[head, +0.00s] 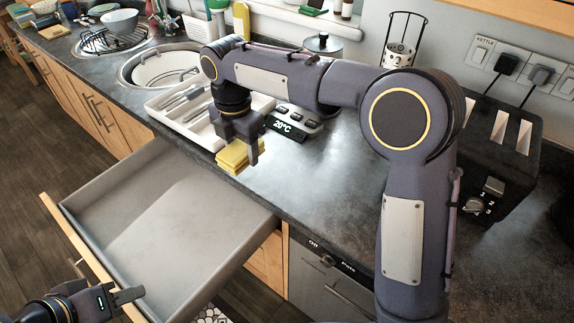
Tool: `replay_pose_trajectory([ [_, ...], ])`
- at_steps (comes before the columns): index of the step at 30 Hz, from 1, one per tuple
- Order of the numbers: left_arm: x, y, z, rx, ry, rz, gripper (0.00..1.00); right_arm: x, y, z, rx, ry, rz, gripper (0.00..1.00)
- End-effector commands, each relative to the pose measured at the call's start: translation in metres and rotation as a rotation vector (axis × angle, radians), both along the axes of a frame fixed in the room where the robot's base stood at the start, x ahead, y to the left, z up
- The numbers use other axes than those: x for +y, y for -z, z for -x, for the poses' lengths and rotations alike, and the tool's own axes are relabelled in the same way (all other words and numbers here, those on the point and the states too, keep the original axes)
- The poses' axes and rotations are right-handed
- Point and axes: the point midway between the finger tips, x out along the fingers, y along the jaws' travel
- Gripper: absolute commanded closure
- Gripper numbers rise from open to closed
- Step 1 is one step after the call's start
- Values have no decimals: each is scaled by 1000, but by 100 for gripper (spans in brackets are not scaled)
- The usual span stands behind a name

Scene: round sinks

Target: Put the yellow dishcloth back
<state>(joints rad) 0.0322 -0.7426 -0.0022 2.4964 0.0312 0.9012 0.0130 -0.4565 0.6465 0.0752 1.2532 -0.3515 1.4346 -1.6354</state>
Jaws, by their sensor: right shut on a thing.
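The yellow dishcloth (233,156) is a small folded stack. My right gripper (240,150) is shut on it and holds it near the counter's front edge, close to the open drawer's back right corner. Whether the cloth touches the counter is hard to tell. My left gripper (122,296) is at the lower left, by the drawer's front; its jaw opening is not clear. The open drawer (150,235) is pulled out below the counter and looks empty.
A white cutlery tray (190,125) stands on the counter (310,190) behind the cloth. A display reading 20°C (290,125) sits to its right. A black toaster (500,150) stands at the right. Round sinks (160,65) are at the back left.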

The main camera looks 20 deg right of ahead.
Motion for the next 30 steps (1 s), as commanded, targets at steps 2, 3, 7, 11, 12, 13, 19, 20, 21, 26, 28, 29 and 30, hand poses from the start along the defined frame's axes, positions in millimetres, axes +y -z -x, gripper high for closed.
replay_pose_trajectory([
  [2,0,-2,0,0,0,0,64,-22,8,-3,2,8,1,67],
  [3,0,-4,0,0,0,0,64,-32,12,-4,3,8,1,67],
  [7,0,-7,0,0,0,0,64,-64,26,-9,3,9,1,67],
  [11,0,-9,0,0,0,0,64,-83,50,-11,4,6,2,67],
  [12,0,-9,0,0,0,0,64,-88,55,-12,3,6,1,67],
  [13,0,-10,0,0,0,0,64,-90,59,-13,3,6,1,67],
  [19,0,-11,0,0,0,0,64,-100,71,-15,1,5,-1,67],
  [20,0,-11,0,0,0,0,64,-103,74,-15,2,6,0,67],
  [21,0,-12,0,0,0,0,64,-107,79,-15,3,7,1,67],
  [26,0,-14,0,0,0,0,64,-114,105,-16,4,4,0,67],
  [28,0,-14,0,0,0,0,64,-114,113,-17,2,4,0,67],
  [29,0,-14,0,0,0,0,64,-114,116,-16,2,4,0,67],
  [30,0,-14,0,0,0,0,64,-114,118,-16,1,5,0,67],
])
